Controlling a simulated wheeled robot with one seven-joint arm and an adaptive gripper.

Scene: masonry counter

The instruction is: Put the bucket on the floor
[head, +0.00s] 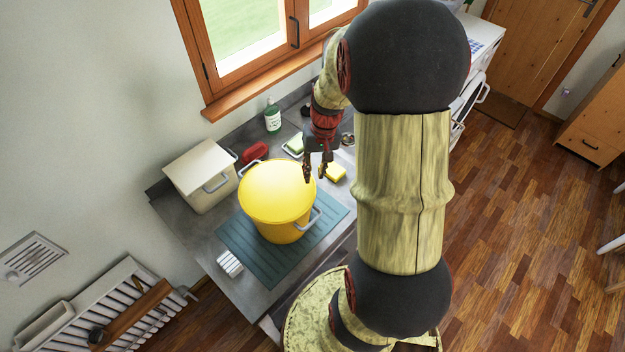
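A yellow bucket (278,190) with grey side handles stands upright on a blue-grey ribbed mat (262,262) on the counter. Its top shows as a plain yellow surface. My gripper (316,177) points down just right of the bucket's upper rim, near its back right side. The two fingers look parted, with nothing seen between them. I cannot tell whether a finger touches the rim. The wooden floor (530,190) shows at the right, beyond my arm.
A slatted rack (110,305) stands lower left. Floor at right is largely clear.

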